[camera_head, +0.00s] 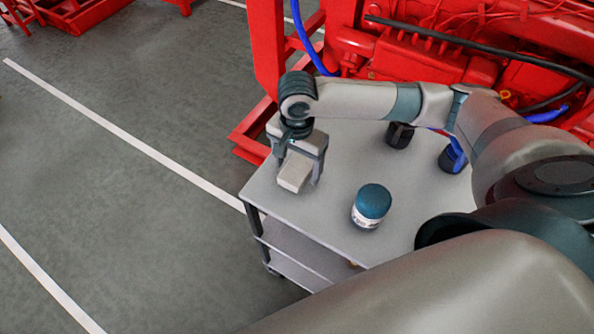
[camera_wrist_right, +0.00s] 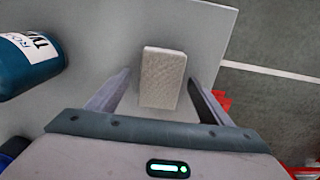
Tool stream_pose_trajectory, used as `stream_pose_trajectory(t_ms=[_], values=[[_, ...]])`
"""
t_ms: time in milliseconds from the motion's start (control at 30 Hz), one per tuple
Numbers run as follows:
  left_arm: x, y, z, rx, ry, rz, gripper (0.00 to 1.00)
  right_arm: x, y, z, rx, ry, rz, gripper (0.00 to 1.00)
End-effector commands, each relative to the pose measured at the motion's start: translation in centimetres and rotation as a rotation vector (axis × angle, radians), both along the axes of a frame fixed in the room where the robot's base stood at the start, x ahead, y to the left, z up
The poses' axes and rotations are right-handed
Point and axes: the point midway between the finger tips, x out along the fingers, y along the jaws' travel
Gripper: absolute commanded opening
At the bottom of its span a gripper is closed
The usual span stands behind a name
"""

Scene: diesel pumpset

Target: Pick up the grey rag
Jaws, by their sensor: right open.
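The grey rag (camera_head: 293,173) is a pale, folded block lying on the grey cart top (camera_head: 322,235) near its left corner. In the right wrist view the rag (camera_wrist_right: 163,78) lies upright in the picture, ahead of and between the two fingers. My right gripper (camera_head: 301,175) points down over the rag, its fingers spread. It also shows in the right wrist view (camera_wrist_right: 160,100), open and empty, with a gap on both sides of the rag. Whether the fingertips touch the cart top I cannot tell. My left gripper is not in view.
A blue-topped jar (camera_head: 370,205) stands on the cart right of the rag; it also shows in the right wrist view (camera_wrist_right: 28,62). A black cup (camera_head: 400,135) and a blue container (camera_head: 452,157) stand farther back. The red pumpset (camera_head: 430,55) rises behind the cart.

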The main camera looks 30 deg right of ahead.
Motion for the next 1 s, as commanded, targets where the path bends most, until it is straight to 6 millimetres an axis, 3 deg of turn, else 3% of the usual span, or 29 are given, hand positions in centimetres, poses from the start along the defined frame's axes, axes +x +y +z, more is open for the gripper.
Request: stream_pose_trajectory(t_ms=[67,233,667,967,1000], values=[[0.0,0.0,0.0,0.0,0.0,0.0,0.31,0.0,0.0,0.0,0.0,0.0,0.0,0.69],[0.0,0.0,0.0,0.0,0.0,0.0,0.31,0.0,0.0,0.0,0.0,0.0,0.0,0.29],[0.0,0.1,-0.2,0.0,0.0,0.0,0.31,0.1,0.0,0.5,0.001,-0.001,0.0,0.29],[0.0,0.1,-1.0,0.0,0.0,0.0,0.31,0.1,0.1,4.2,0.003,-0.004,0.002,0.29],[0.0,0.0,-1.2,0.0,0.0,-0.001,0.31,-0.1,-0.9,4.4,-0.001,-0.002,-0.003,0.29]])
